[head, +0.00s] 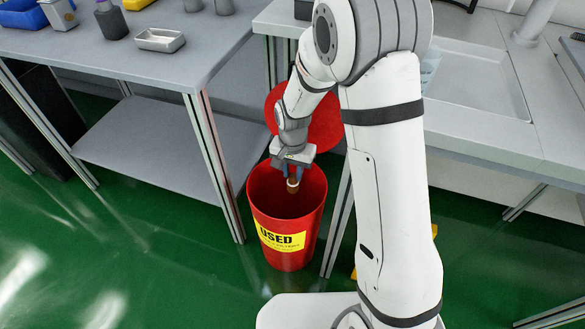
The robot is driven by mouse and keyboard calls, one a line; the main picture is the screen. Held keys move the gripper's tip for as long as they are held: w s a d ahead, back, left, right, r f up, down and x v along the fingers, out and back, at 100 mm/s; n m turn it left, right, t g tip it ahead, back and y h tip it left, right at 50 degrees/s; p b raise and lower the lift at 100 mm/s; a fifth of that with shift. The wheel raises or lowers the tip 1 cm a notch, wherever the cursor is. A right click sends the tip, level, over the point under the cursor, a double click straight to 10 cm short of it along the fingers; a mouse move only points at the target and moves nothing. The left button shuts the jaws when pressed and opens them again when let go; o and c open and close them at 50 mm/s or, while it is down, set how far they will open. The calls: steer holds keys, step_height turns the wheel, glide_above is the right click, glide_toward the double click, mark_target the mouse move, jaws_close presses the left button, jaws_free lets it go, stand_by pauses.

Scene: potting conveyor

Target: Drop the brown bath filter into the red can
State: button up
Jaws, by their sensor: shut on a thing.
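The red can (284,246) stands on the green floor between two benches, with a yellow label reading "USED" on its front. Its round red lid (318,125) is raised behind the opening. My gripper (293,172) points down over the can's mouth. It is shut on the brown bath filter (293,187), a small brown piece with a pale band near its top. The filter hangs at the mouth of the can, in line with the dark opening. I cannot tell how far it is below the rim. The can's inside bottom is hidden.
A grey bench (130,48) at the left holds a blue bin (22,14), a dark bottle (111,20) and a metal tray (160,40). A bench with a pale basin (480,85) stands at the right. Bench legs flank the can closely.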

mark_target(293, 177)
steer(key=o, duration=1)
steer(key=shift+o, duration=0.2)
step_height(293, 177, up, 8)
steer(key=p, duration=0.3)
steer(key=shift+f, duration=0.15)
steer(key=shift+s, duration=0.1)
